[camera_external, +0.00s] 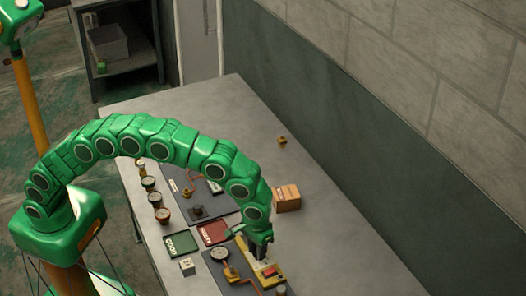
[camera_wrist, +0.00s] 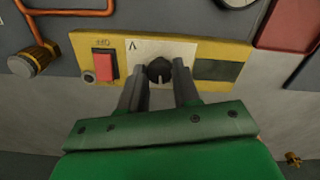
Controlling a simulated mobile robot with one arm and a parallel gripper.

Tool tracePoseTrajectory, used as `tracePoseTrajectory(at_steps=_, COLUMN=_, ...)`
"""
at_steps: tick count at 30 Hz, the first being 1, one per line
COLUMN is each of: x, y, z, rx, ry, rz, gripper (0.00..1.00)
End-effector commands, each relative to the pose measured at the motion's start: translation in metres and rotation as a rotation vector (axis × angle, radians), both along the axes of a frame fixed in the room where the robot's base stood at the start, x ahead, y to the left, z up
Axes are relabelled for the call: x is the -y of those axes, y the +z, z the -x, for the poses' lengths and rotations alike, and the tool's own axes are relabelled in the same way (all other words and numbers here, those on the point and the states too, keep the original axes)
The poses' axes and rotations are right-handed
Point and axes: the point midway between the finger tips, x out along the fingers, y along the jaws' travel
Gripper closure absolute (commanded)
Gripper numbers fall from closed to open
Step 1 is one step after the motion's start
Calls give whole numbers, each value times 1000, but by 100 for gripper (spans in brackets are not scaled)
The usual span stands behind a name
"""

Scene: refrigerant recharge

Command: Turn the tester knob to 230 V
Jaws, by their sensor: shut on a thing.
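The tester (camera_wrist: 86,47) is a yellow panel with a red switch (camera_wrist: 105,64), a white dial plate (camera_wrist: 140,49) and a dark, blank-looking display (camera_wrist: 217,70). Its black knob (camera_wrist: 160,72) sits on the plate. My gripper (camera_wrist: 158,69) has one finger on each side of the knob and is shut on it. The knob's pointer direction and most of the dial marks cannot be read. In the external view the tester (camera_external: 267,269) lies near the front of the bench, with my gripper (camera_external: 259,249) coming down on it from above and partly hiding it.
A gauge (camera_external: 219,254) and copper pipework stand beside the tester. A green tray (camera_external: 180,243) and a red tray (camera_external: 213,232) lie to the left. Several small pots line the left edge. A cardboard box (camera_external: 287,198) stands behind. The bench's far end (camera_external: 225,105) is clear.

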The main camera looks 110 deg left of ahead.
Motion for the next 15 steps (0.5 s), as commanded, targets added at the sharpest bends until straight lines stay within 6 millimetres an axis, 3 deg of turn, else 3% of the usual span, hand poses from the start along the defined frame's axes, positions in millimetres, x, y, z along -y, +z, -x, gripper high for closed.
tracePoseTrajectory(at_steps=15, x=0, y=1, z=0, rx=2, ry=-485, rz=-1, gripper=99)
